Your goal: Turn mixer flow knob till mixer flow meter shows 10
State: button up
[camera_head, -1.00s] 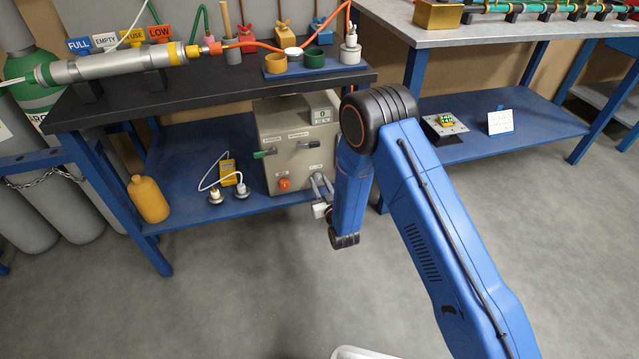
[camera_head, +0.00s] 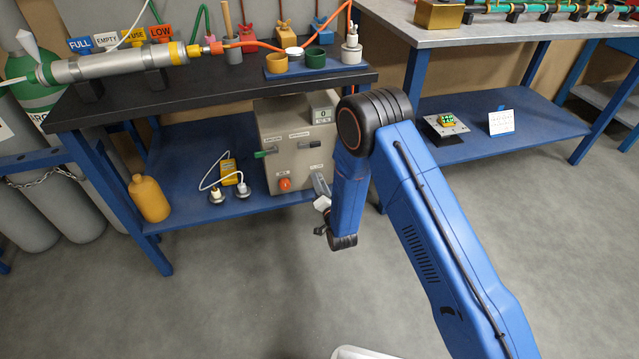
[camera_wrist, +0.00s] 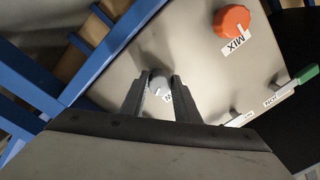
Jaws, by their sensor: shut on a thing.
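The grey-beige mixer box (camera_head: 275,125) stands on the lower shelf of the bench. A small meter (camera_head: 322,114) on its top right appears to read 0. On its front is an orange knob (camera_head: 284,184); in the wrist view this knob (camera_wrist: 232,20) has a MIX label beside it. My gripper (camera_wrist: 158,82) has its fingers on both sides of a small grey knob (camera_wrist: 159,86), shut on it. That knob's white label is mostly hidden. In the head view my gripper (camera_head: 320,184) is at the box's lower right corner, partly behind my arm.
A yellow meter (camera_head: 228,172) with probes and an orange bottle (camera_head: 148,198) are to the left. The blue bench leg is close to the gripper. The floor in front is clear.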

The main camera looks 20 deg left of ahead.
jog(key=m, duration=0.4)
jog(key=shift+m, duration=0.4)
dwell(0.4)
jog(key=o, duration=1)
jog(key=shift+o, duration=0.2)
jog(key=shift+s, duration=0.15)
jog(key=v, duration=1.7)
jog(key=shift+s, duration=0.1)
